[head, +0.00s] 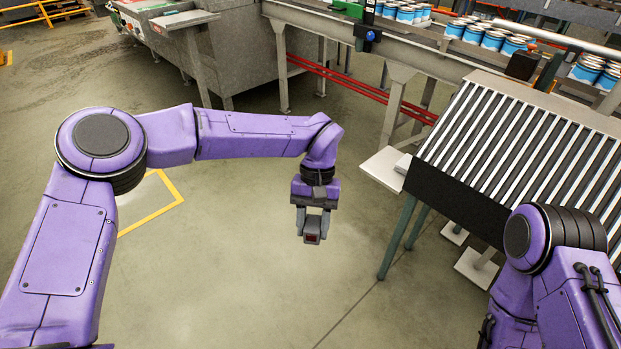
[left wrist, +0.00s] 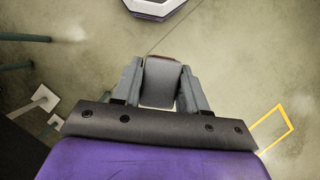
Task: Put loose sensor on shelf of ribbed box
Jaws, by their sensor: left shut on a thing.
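My left gripper (head: 312,226) hangs over open floor in the middle of the head view, pointing down. It is shut on a small grey block with a dark red face, the sensor (head: 312,239). In the left wrist view the sensor (left wrist: 161,82) sits between both fingers. The ribbed box (head: 437,197), dark-sided with pale bars across its sloping top, stands to the right, well apart from the gripper.
A conveyor frame (head: 398,72) with several blue-and-white cans (head: 492,40) runs behind the ribbed box. A grey machine (head: 240,45) stands at the back. Green-grey legs (head: 397,238) stand under the box's left side. The floor around the left gripper is clear.

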